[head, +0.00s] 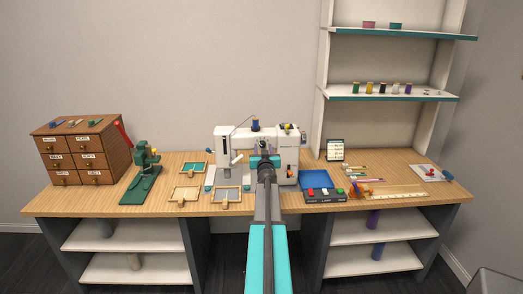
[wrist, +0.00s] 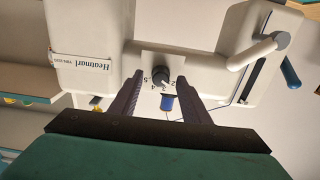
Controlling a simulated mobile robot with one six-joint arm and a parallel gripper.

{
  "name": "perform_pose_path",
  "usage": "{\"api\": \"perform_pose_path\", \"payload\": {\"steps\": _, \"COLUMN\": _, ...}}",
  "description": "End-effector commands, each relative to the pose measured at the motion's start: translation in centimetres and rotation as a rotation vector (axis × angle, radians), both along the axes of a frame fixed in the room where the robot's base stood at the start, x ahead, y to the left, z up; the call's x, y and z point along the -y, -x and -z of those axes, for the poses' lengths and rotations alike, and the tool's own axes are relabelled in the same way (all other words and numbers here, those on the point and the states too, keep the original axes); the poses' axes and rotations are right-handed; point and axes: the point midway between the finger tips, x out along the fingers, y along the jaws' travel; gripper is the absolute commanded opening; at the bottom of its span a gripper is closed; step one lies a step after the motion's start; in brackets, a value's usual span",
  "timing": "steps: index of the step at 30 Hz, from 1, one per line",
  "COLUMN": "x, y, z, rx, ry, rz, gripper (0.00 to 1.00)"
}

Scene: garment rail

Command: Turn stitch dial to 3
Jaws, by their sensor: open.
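The white sewing machine (head: 290,152) stands on the workbench in the head view, partly hidden behind my arm. In the wrist view its body (wrist: 115,35) fills the upper part. The stitch dial (wrist: 160,75) is a dark round knob with numbers around it, on a light plate; the number at its pointer is too small to read surely. My gripper (wrist: 158,82) is open, its two dark fingers on either side of the dial, with gaps between fingers and knob.
A blue tray (head: 315,179) and a dark box with coloured buttons (head: 325,196) lie right of my arm. Small framed trays (head: 185,194) lie left. A green press (head: 143,180) and wooden drawers (head: 85,150) stand further left. A shelf (head: 395,98) holds spools.

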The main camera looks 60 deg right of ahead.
Motion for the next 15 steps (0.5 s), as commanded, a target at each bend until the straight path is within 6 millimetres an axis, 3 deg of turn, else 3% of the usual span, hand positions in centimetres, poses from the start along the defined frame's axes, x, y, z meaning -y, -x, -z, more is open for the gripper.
{"api": "perform_pose_path", "payload": {"steps": 15, "x": 0.58, "y": -0.43, "z": -0.01, "rx": 0.0, "ry": 0.0, "rz": 0.0, "gripper": 0.41}}
